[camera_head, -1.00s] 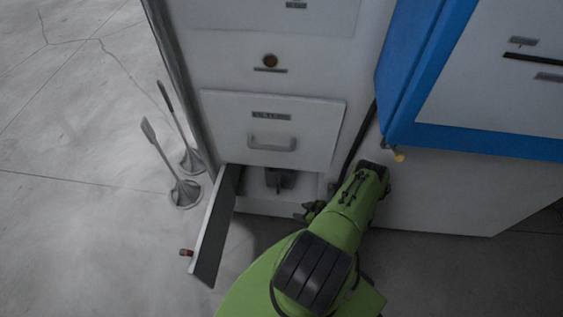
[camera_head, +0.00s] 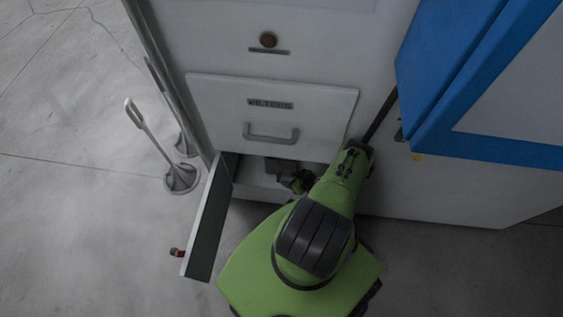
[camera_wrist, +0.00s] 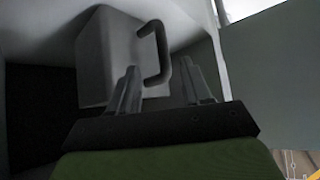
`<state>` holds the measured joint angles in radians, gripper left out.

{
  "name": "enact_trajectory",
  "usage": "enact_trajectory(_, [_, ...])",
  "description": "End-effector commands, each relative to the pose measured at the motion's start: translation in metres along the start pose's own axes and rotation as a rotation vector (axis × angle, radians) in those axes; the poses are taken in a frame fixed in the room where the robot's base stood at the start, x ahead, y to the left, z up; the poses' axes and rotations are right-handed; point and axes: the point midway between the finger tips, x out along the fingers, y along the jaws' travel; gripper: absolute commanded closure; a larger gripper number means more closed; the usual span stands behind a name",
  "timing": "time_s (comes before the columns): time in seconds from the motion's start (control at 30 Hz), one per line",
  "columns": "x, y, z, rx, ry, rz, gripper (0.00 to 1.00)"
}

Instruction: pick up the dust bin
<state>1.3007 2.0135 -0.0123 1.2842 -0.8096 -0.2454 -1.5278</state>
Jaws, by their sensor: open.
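The dust bin (camera_wrist: 102,52) is a grey box with a dark curved handle (camera_wrist: 157,52), inside the low compartment of the white cabinet. In the head view only a dark part of the bin (camera_head: 279,166) shows, partly hidden behind my gripper (camera_head: 294,181). In the wrist view my gripper (camera_wrist: 168,88) is open, its two fingers pointing toward the bin. The handle's lower part lies between the fingers in the picture; I cannot tell whether they touch it. The compartment's hinged door (camera_head: 210,221) stands open to the left.
Above the compartment is a panel with a handle (camera_head: 271,138). A blue-framed unit (camera_head: 440,95) stands at the right. Two metal stands with round bases (camera_head: 181,178) are on the floor at the left. The floor farther left is clear.

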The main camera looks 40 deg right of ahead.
Motion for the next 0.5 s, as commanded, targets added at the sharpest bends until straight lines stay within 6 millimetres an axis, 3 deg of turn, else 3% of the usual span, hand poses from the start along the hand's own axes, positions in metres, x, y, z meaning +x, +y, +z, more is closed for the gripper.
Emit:
enact_trajectory(0.33, [0.056, -0.004, 0.002, -0.001, 0.001, 0.001, 0.52])
enact_trajectory(0.5, [0.066, -0.003, -0.001, 0.0, 0.0, 0.001, 0.52])
